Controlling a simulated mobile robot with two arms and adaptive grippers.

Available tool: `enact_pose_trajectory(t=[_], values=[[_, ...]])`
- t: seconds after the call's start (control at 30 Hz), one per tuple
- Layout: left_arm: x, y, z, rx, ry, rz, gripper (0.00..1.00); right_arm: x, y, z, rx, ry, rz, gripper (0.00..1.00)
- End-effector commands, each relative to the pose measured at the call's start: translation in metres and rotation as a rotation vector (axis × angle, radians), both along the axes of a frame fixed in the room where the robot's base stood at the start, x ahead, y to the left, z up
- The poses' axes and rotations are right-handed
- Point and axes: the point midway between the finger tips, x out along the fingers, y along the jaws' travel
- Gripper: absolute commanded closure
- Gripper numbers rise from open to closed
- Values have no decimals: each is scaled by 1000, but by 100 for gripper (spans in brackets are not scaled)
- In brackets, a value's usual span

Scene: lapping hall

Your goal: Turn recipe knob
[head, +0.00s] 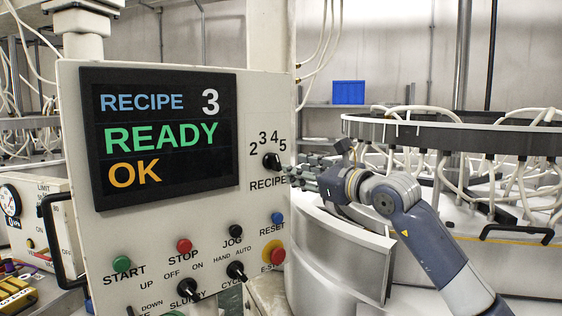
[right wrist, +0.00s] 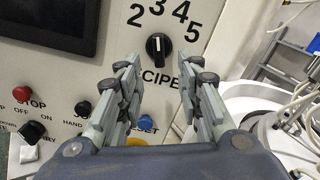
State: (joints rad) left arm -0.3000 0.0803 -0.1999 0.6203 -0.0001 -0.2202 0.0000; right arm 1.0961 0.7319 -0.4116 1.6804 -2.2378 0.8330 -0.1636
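The recipe knob (head: 271,161) is a small black rotary knob on the right side of the panel (head: 75,130), under the numbers 2, 3, 4 and 5. In the right wrist view the knob (right wrist: 158,46) has a white line that points up, near the 3. The screen (head: 165,135) reads RECIPE 3, READY, OK. My right gripper (head: 290,172) is just right of the knob in the head view. In the right wrist view its fingers (right wrist: 160,78) are spread and empty, and the knob shows beyond the gap between them, untouched. My left gripper is not in view.
Below the knob are the blue reset button (head: 277,218), the E-stop (head: 273,252), the jog knob (head: 237,230), the red stop button (head: 184,246) and the green start button (head: 121,264). A curved metal housing (head: 345,250) stands right of the panel, under my right arm.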

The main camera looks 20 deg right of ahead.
Motion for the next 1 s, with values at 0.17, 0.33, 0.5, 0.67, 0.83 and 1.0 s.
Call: enact_pose_trajectory(t=[0.17, 0.33, 0.5, 0.67, 0.83, 1.0], values=[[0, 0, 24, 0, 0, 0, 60, 34, 14, 6, 4, 3, 3, 67], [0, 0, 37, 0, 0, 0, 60, 58, 23, 4, 5, 2, 3, 67], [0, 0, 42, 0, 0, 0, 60, 72, 28, 3, 4, 0, 3, 67], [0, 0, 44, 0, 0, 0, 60, 76, 30, 1, 2, 0, 3, 67], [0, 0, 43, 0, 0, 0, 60, 77, 30, 0, 3, -1, 3, 67], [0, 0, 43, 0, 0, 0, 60, 76, 30, 0, 3, 0, 3, 94]])
